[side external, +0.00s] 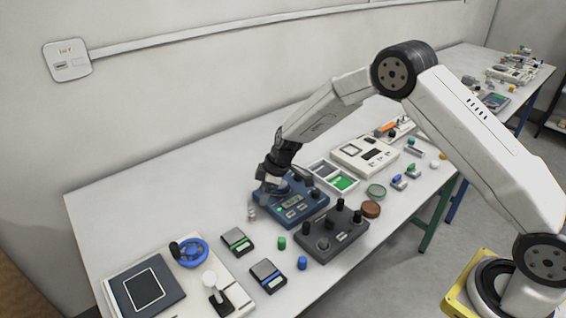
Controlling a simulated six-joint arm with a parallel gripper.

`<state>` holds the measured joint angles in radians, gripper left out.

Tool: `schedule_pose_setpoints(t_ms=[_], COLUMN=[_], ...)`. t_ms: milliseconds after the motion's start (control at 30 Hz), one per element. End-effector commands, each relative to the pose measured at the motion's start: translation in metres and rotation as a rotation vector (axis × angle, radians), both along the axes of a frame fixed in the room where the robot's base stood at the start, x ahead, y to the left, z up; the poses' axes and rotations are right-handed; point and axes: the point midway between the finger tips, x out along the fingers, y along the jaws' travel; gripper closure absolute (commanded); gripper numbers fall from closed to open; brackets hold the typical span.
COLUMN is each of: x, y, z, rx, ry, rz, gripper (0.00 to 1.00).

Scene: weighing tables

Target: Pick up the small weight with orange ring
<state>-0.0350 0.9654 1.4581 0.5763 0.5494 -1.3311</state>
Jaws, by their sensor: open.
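My gripper (257,199) is low over the white table, at the left edge of a blue instrument box (303,210). Its jaws are open, though the fingers are small and partly merge with the arm behind them. A small pale, metallic-looking cylinder (251,214) stands on the table just under the fingertips. It may be the small weight, but I cannot make out an orange ring on it. I cannot tell whether the fingers are around it or only above it.
A dark box with black knobs (328,238) stands right of the blue one. Two small scales (238,242) (268,276), a green cylinder (282,243) and a blue cylinder (302,263) are in front. A blue ring-shaped thing (190,252) lies left. The table's back left (150,200) is clear.

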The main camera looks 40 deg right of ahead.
Motion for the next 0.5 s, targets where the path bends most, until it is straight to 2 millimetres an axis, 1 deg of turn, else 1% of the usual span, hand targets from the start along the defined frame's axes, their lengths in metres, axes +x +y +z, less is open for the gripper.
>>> schedule_pose_setpoints(t_ms=[33,133,367,500], x=[0.004,0.008,0.010,0.011], y=[0.002,0.004,0.005,0.007], z=[-0.005,-0.009,-0.011,-0.017], rx=[0.003,0.006,0.008,0.008], ry=[-0.006,-0.015,-0.019,-0.018], rz=[0.016,0.039,0.047,0.047], gripper=[0.27,0.27,0.27,0.27])
